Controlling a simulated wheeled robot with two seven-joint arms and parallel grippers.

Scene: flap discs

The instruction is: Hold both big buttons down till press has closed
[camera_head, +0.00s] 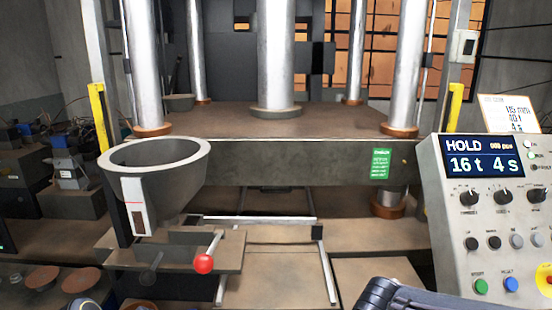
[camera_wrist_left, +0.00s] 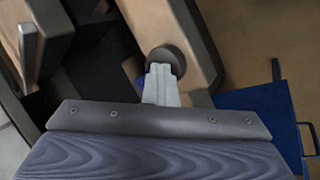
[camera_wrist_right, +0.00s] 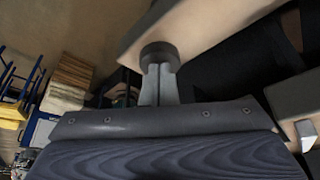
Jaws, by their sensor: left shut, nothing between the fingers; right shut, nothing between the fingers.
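In the left wrist view, my left gripper (camera_wrist_left: 163,72) is shut and empty. Its fingertips meet a dark round button (camera_wrist_left: 166,60) on the end of a tan box. In the right wrist view, my right gripper (camera_wrist_right: 159,68) is shut and empty, its tips against a similar dark round button (camera_wrist_right: 159,52). How far either button is pushed in, I cannot tell. In the head view, the press plate (camera_head: 270,160) sits across the steel columns, with open space beneath it. The control panel screen (camera_head: 485,158) reads HOLD, 16t 4s. Neither gripper nor the big buttons show there.
A grey hopper (camera_head: 185,190) stands front left of the press, with a red-knobbed lever (camera_head: 204,263) beside it. The control panel (camera_head: 470,230) stands at right. Yellow posts (camera_head: 101,110) flank the press. Several discs lie at lower left.

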